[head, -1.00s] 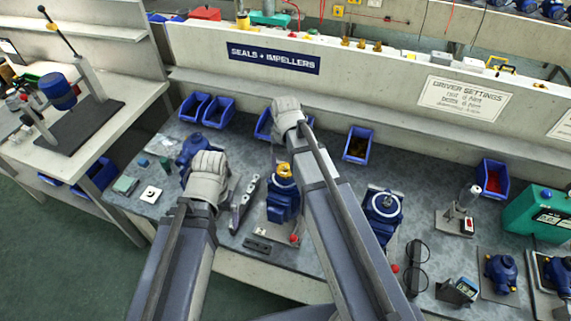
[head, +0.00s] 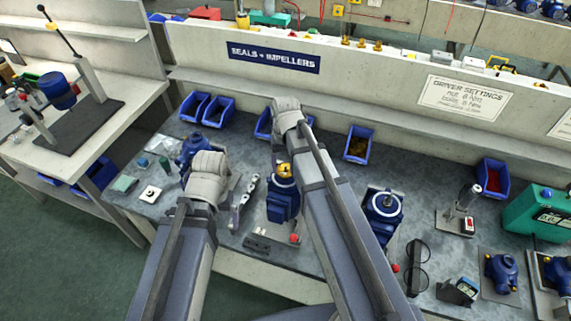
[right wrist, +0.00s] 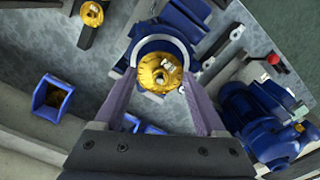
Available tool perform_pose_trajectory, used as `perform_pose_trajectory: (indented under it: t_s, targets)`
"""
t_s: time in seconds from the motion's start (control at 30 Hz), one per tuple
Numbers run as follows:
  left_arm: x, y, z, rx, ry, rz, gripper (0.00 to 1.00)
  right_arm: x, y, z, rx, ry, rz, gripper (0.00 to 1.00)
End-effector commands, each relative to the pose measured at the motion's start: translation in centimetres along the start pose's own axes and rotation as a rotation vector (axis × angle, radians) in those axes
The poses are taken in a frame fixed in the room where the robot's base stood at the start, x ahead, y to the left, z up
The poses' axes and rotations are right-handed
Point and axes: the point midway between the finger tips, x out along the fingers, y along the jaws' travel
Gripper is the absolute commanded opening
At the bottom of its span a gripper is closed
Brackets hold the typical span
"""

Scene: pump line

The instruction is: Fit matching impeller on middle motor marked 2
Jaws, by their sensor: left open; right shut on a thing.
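The middle motor (head: 283,207) is dark blue and stands on a plate on the bench. A gold impeller (head: 285,171) shows at its top end. In the right wrist view my right gripper (right wrist: 160,80) is shut on this gold impeller (right wrist: 157,73), one finger at each side. The motor's blue-grey round face shows behind it; I cannot tell if the impeller is fully seated. In the head view my right fingers are hidden by my arm. My left gripper (head: 206,178) is open near the left motor (head: 192,149), its fingertips mostly hidden. The number marks are not readable.
The right motor (head: 383,207) has a bare shaft. Blue bins, one with brownish parts (head: 357,144), line the back wall. A grey tool (head: 243,203) lies left of the middle motor.

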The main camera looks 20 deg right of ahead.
Motion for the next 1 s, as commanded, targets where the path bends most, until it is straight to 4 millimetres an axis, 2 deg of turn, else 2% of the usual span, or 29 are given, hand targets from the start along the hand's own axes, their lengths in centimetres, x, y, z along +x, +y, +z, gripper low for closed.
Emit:
perform_pose_trajectory:
  t_s: [0.07, 0.1, 0.33, 1.0]
  targets:
    - [0.18, 0.02, -0.01, 0.0, 0.0, 0.0, 1.0, 0.18, 0.0, 0.0, 0.0, 0.0, 0.0, 0.17]
    - [0.18, 0.02, -0.01, 0.0, 0.0, 0.0, 1.0, 0.18, 0.0, 0.0, 0.0, 0.0, 0.0, 0.74]
    - [0.12, 0.01, -0.01, 0.0, 0.0, 0.0, 1.0, 0.12, 0.0, 0.0, 0.0, 0.0, 0.0, 1.0]
    - [0.11, 0.01, -0.01, 0.0, 0.0, 0.0, 1.0, 0.12, 0.0, 0.0, 0.0, 0.0, 0.0, 1.0]
